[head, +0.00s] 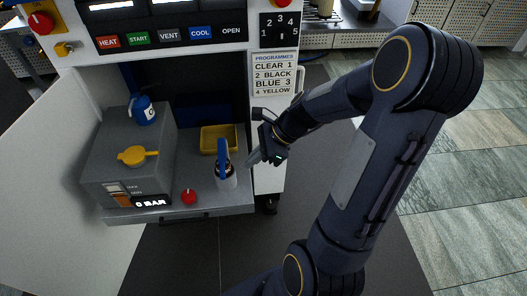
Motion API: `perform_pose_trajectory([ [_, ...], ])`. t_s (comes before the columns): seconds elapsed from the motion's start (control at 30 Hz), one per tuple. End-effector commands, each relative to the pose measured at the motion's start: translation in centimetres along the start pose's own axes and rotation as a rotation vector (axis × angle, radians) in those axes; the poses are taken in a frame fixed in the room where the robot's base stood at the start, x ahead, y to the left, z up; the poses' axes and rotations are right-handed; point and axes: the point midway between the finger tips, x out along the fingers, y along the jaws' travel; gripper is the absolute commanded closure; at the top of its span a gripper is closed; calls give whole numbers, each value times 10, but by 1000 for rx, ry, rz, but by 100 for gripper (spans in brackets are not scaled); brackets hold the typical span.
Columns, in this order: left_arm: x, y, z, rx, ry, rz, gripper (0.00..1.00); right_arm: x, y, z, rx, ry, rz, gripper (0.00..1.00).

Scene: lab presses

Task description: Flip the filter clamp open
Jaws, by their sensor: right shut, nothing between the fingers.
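The filter clamp shows as an upright blue lever (222,152) on a small pale canister (226,184), which stands near the front of the grey shelf. Whether the clamp is latched cannot be told at this size. My right gripper (252,159) is just right of the canister, at about the height of its top, with its fingers pointing left. It is shut and empty, and a small gap seems to lie between its tips and the blue lever. My left gripper is not in view.
A grey box (105,160) with a yellow valve handle (137,155) and a "0 BAR" display stands left on the shelf. A red knob (188,197) is left of the canister; a yellow tray (218,138) lies behind. A white post (268,178) stands close by my right gripper.

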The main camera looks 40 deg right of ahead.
Motion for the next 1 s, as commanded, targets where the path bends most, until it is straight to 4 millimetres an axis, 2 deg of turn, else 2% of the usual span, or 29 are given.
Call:
perform_pose_trajectory([
  [0.03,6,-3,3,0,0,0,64,15,1,-2,-1,-1,5,100],
  [0.1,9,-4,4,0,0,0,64,27,1,0,-2,-1,5,100],
  [0.3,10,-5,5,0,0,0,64,44,0,20,-3,-1,2,100],
  [1.0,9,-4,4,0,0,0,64,55,1,33,8,0,-7,100],
])
